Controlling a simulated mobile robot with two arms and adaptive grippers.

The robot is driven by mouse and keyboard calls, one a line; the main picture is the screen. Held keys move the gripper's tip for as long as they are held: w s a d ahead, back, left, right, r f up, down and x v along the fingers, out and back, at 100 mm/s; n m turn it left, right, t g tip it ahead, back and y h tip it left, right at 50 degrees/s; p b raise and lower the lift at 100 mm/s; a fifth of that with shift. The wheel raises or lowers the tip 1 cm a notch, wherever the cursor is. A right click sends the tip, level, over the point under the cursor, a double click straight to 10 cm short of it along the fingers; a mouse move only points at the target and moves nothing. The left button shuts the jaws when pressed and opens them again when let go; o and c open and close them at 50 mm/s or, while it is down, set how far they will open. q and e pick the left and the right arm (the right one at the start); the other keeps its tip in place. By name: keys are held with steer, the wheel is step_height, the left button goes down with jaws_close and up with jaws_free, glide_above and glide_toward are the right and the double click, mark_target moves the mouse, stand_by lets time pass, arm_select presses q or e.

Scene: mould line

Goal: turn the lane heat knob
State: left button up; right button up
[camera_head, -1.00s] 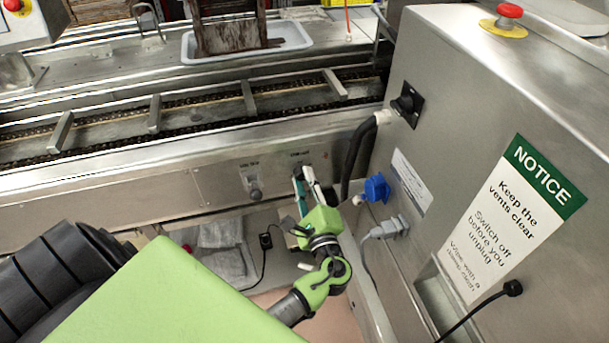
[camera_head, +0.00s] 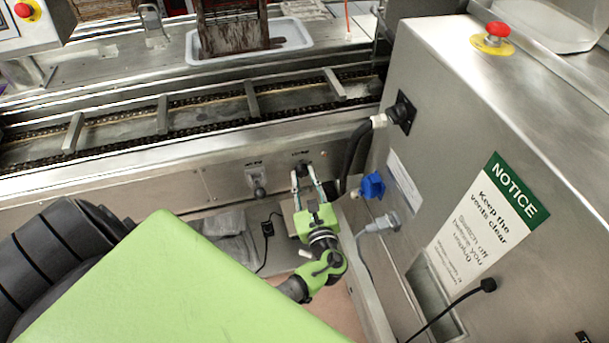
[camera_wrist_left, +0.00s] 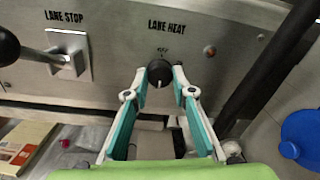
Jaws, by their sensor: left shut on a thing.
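The lane heat knob (camera_wrist_left: 160,72) is a round black knob on the steel front panel, under the printed words LANE HEAT in the left wrist view. It also shows small in the head view (camera_head: 303,165). My left gripper (camera_wrist_left: 159,76) has one fingertip on each side of the knob and is shut on it. In the head view my left gripper (camera_head: 304,178) reaches up to the panel from below. A small pale mark shows at the knob's lower edge. My right gripper is not in view.
The lane stop lever (camera_wrist_left: 45,55) sits left of the knob. A small red light (camera_wrist_left: 210,51) is to its right. A dark hose (camera_head: 354,155), a blue plug (camera_head: 373,186) and a grey plug (camera_head: 384,224) crowd the right, beside the steel cabinet (camera_head: 450,120).

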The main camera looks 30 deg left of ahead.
arm_select(q)
steer(key=shift+f, duration=0.1)
stand_by(0.5)
steer(key=o, duration=1.1)
steer(key=v, duration=1.2)
